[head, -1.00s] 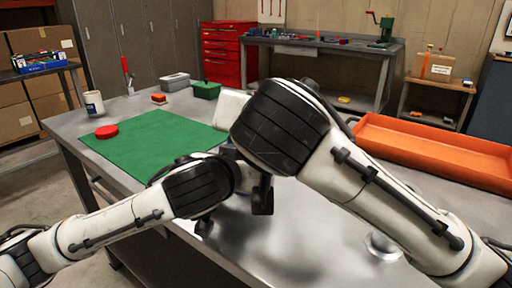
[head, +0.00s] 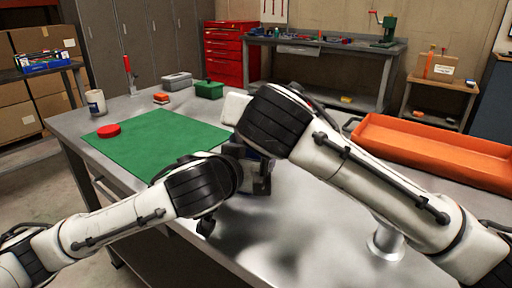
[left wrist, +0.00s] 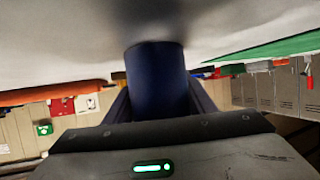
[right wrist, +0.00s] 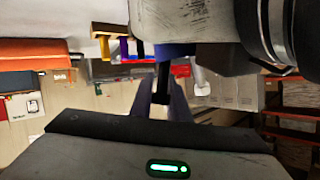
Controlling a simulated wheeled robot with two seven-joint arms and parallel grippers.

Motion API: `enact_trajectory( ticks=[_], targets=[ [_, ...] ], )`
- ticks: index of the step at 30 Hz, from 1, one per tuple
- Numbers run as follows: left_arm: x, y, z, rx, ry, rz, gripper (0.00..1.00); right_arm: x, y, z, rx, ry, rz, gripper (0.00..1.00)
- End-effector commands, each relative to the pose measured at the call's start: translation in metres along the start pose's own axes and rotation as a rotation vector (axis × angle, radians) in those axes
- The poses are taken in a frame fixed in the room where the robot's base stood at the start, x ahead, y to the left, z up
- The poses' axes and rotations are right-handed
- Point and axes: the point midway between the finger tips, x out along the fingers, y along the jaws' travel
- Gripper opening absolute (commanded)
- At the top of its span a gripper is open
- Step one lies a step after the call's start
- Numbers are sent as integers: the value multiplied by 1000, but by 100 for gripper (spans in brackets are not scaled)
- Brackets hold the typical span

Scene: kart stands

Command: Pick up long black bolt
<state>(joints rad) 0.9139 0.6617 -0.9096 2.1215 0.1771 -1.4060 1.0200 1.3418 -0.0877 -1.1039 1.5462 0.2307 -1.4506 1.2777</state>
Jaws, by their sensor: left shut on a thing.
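A thin black bolt (right wrist: 162,78) shows in the right wrist view, between the fingers of my right gripper (right wrist: 163,98). Its far end meets a dark blue object (right wrist: 175,49); I cannot tell whether it sits inside it. My left gripper (left wrist: 160,100) is shut on a dark blue cylinder (left wrist: 158,78), close under a pale grey surface in the left wrist view. In the head view both hands are close together over the table's middle, with the fingers and bolt largely hidden by my arms. I cannot tell whether the right fingers grip the bolt.
The steel table (head: 300,225) carries a green mat (head: 150,143) with a red disc (head: 108,130). An orange tray (head: 430,150) lies at the right. A shiny metal cylinder (head: 385,243) stands beside my right arm. A mug (head: 96,102) and small boxes stand at the far left.

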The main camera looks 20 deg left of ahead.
Motion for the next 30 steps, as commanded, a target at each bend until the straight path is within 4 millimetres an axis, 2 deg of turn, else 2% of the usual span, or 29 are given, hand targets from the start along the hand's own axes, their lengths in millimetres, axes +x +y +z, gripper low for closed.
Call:
enact_trajectory(
  ticks=[10,14,17,30],
  targets=[
    [0,0,0,0,-1,-1,27,-1,0,-2,0,2,-1,0],
    [0,0,0,0,-1,-1,27,-5,-4,-11,2,4,-2,0],
    [0,0,0,0,-1,-1,27,-12,-9,-27,3,4,-4,0],
    [0,0,0,0,-1,-1,27,-54,-37,-129,1,4,-1,0]
  ],
)
